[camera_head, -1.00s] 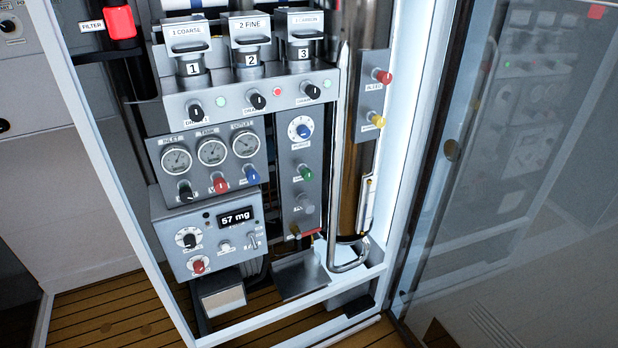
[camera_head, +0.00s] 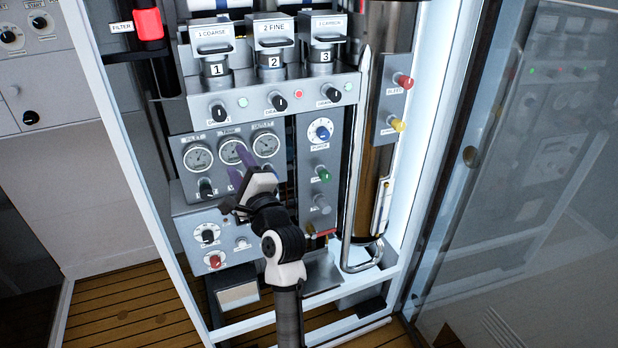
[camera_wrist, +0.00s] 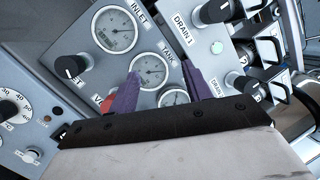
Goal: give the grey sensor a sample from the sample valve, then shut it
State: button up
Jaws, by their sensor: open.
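The grey sensor box (camera_head: 192,228) at the lower left of the panel carries a dial and a red knob; my arm hides its display. A grey knob (camera_head: 321,203) sits on the narrow column to its right, its label too small to read. Below it is a small tap with a red lever (camera_head: 318,235). I cannot tell which of these is the sample valve. My gripper (camera_head: 238,167) is open and empty in front of the gauges, left of the column. In the wrist view, its purple fingers (camera_wrist: 162,82) stand apart before the TANK gauge (camera_wrist: 151,70).
Three numbered filter canisters (camera_head: 270,62) stand above a row of black drain knobs (camera_head: 279,100). A steel cylinder (camera_head: 377,150) with a bent pipe stands right of the column. A glass door (camera_head: 530,180) stands at the right. Wooden floor lies in front.

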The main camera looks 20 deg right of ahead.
jog(key=s+d+f+m+g+h, duration=0.1)
jog(key=s+d+f+m+h, duration=0.1)
jog(key=d+f+m, duration=0.35)
jog(key=s+d+f+m+g+h, duration=0.1)
jog(key=d+f+m, duration=0.1)
jog(key=d, duration=0.7)
jog(key=m+h, duration=0.1)
jog(key=m, duration=0.5)
send_near(326, 178)
jog(key=shift+g, duration=0.3)
jog(key=w+p, duration=0.1)
jog(key=w, duration=0.2)
jog(key=w+p, duration=0.1)
jog(key=w, duration=0.2)
jog(key=w+p, duration=0.1)
jog(key=w, duration=0.2)
jog(key=shift+w+r, duration=0.2)
jog(key=shift+r, duration=0.05)
jog(key=c, duration=1)
